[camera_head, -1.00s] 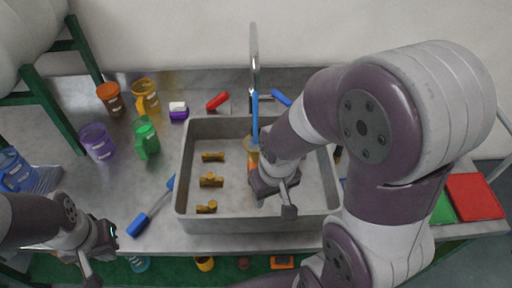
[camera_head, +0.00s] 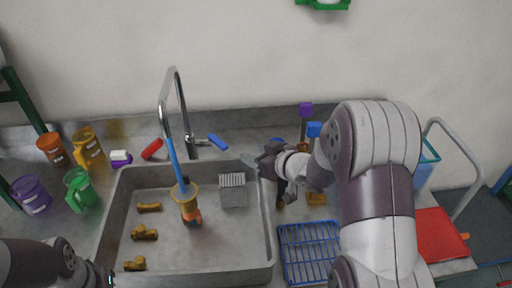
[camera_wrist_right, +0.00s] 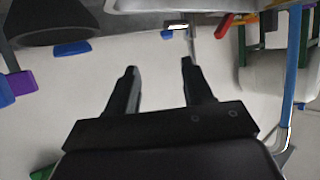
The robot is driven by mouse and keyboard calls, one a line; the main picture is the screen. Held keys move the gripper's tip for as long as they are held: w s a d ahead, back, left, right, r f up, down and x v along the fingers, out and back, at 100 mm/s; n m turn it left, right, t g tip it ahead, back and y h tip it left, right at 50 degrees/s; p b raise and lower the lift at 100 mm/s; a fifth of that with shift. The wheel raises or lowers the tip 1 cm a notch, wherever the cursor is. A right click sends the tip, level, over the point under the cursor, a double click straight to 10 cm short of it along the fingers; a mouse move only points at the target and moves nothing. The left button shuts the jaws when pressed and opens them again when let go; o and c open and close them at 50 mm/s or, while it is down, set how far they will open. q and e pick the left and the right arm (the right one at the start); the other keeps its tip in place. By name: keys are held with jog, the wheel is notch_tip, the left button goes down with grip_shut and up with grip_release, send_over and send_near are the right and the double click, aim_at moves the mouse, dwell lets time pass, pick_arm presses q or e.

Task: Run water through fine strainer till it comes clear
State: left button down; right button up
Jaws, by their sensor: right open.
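The yellow strainer (camera_head: 186,193) stands upright in the grey sink (camera_head: 262,246), with an orange part below it. A blue stream of water (camera_head: 174,163) runs from the tall curved faucet (camera_head: 179,100) into it; the stream also shows at the right of the right wrist view (camera_wrist_right: 291,75). Whether the water is clear below the strainer, I cannot tell. My right gripper (camera_head: 264,175) is open and empty over the sink's right rim, apart from the strainer; its spread fingers show in the right wrist view (camera_wrist_right: 160,67). My left gripper is mostly cut off at bottom left.
Red (camera_head: 152,149) and blue (camera_head: 218,142) handles flank the faucet. Several brass pieces (camera_head: 144,233) and a grey block (camera_head: 233,190) lie in the sink. Colored mugs (camera_head: 78,190) stand left. A blue rack (camera_head: 308,250) and red board (camera_head: 438,236) are right.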

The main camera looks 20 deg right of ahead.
aim_at(223, 144)
jog(key=w+a, duration=0.2)
jog(key=a, duration=0.1)
jog(key=shift+w+f, duration=0.3)
jog(key=shift+f, duration=0.05)
jog(key=x, duration=0.8)
jog(key=shift+w+d+f, duration=0.1)
jog(key=shift+w+d, duration=0.2)
jog(key=shift+w, duration=0.05)
jog(key=shift+w+a+f, duration=0.1)
jog(key=shift+w+a, duration=0.2)
jog(key=shift+w, duration=0.05)
pick_arm(q)
jog(key=shift+a, duration=0.65)
pick_arm(e)
jog(key=shift+d, duration=0.1)
grip_shut()
